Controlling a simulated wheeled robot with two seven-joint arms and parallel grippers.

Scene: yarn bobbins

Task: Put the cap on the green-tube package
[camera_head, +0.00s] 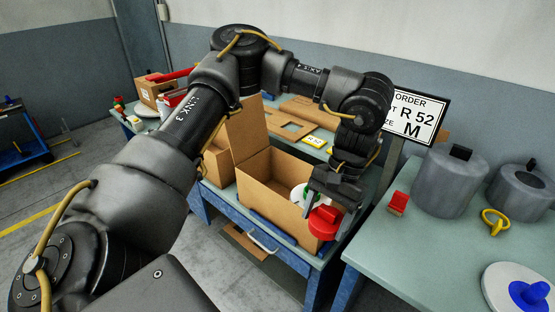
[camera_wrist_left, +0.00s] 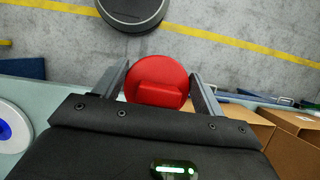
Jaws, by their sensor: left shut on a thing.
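My left gripper (camera_head: 327,212) is shut on a red round cap (camera_head: 325,226) with a raised bar. In the left wrist view the cap (camera_wrist_left: 157,72) sits between the two fingers of the gripper (camera_wrist_left: 160,88). The cap is held in front of the right part of an open cardboard box (camera_head: 262,186). A white disc with green at its middle, seemingly the green-tube package (camera_head: 299,193), shows just left of the gripper by the box. The gripper partly hides it, and I cannot tell whether it stands inside the box. My right gripper is not in view.
The right table holds a red block (camera_head: 399,202), a yellow ring piece (camera_head: 495,221), grey cylinders (camera_head: 447,184) and a white disc with a blue tube (camera_head: 507,279). Cartons lie on the back table.

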